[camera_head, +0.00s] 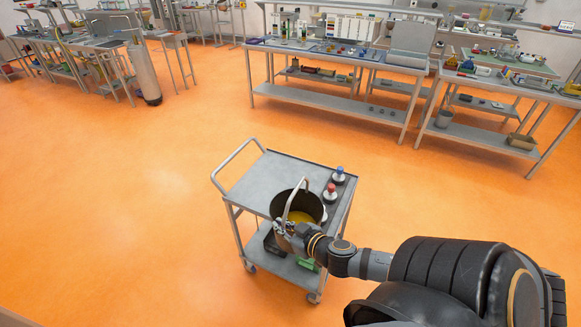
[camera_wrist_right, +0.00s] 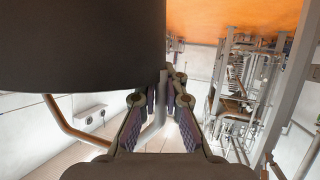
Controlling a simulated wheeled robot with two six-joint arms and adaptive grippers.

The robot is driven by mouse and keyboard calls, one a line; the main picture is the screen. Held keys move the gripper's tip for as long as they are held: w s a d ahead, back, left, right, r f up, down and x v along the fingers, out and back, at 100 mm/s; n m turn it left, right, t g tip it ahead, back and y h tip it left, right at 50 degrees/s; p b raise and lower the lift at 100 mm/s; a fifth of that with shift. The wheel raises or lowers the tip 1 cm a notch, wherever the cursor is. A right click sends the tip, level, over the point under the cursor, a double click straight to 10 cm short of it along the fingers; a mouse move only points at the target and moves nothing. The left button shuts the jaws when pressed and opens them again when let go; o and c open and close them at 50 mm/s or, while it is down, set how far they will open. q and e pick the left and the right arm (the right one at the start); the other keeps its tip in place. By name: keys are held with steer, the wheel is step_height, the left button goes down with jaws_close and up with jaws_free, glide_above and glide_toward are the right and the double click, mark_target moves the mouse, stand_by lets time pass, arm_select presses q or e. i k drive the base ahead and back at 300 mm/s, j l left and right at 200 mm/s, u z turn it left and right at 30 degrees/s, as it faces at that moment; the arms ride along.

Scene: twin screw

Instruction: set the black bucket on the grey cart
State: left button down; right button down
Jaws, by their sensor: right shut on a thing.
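The black bucket (camera_head: 281,207), with a yellowish inside, is over the front part of the grey cart's (camera_head: 262,178) top shelf in the head view. I cannot tell whether its base touches the shelf. Its light grey handle stands up in an arch. My right gripper (camera_head: 284,229) is at the bucket's near side, shut on the handle. In the right wrist view, the bucket's dark wall (camera_wrist_right: 80,45) fills the upper left, and the gripper (camera_wrist_right: 160,112) has a grey bar between its fingers. My left gripper is not in view.
Two small knobbed items, one blue-topped (camera_head: 339,175) and one red-topped (camera_head: 330,193), stand at the cart top's right edge, close to the bucket. The cart's far left top is bare. A green item (camera_head: 307,264) is on the lower shelf. Workbenches (camera_head: 335,97) stand behind; orange floor surrounds the cart.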

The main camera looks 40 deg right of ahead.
mark_target(276, 180)
steer(key=i+l, duration=0.8)
